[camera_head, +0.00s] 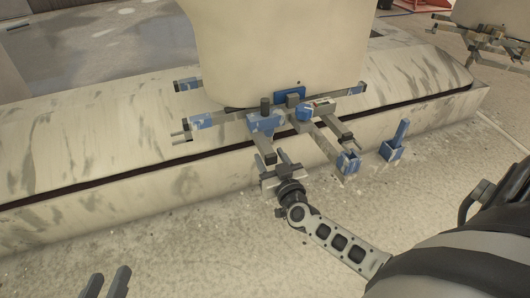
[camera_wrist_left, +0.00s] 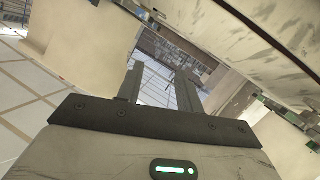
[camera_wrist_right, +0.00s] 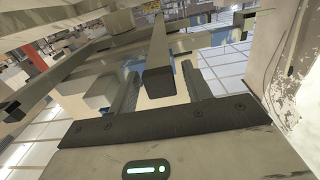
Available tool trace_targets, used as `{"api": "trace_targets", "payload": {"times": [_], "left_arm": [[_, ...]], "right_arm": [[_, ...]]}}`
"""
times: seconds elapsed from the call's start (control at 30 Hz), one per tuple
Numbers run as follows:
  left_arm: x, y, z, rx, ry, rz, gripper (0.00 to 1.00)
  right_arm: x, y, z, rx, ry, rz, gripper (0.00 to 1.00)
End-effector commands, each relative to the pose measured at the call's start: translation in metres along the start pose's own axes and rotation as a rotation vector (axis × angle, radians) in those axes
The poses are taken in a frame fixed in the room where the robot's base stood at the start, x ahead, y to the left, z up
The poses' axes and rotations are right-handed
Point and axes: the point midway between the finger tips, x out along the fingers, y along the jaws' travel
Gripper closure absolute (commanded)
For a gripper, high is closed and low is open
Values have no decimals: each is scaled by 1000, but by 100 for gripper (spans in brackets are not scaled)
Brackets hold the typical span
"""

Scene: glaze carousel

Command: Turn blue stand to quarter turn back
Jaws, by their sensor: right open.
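The blue stand (camera_head: 268,121) is a frame of grey bars with worn blue painted parts. It carries a large pale ceramic piece (camera_head: 275,50), which hides part of the frame. My right gripper (camera_head: 275,166) is open at the near end of one of the stand's bars. In the right wrist view a grey bar (camera_wrist_right: 160,72) with a dark square end lies between my right gripper's fingers (camera_wrist_right: 158,92), with gaps visible at both sides. My left gripper (camera_head: 106,284) is open and empty at the bottom left, away from the stand. Its parted fingers also show in the left wrist view (camera_wrist_left: 161,92).
A long, low beige, scuffed bench-like base (camera_head: 100,150) runs behind and below the stand. Another stand (camera_head: 485,42) with a pale piece is at the top right.

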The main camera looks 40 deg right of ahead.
Motion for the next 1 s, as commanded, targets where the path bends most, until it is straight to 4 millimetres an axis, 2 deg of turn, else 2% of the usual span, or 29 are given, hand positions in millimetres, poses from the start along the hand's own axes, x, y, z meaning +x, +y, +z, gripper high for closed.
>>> {"api": "trace_targets", "payload": {"times": [0.1,0.3,0.67,0.83,1.0], "left_arm": [[2,0,4,-30,12,16,64],[1,5,-4,-67,47,37,64],[2,7,-8,-81,59,42,64],[2,7,-8,-80,59,42,64],[2,7,-9,-75,58,42,64]], "right_arm": [[22,0,2,-1,3,0,51],[42,0,1,0,1,-1,51],[46,0,0,-1,-1,-1,51],[45,0,0,-1,-1,-1,98],[46,0,0,0,0,4,100]]}}
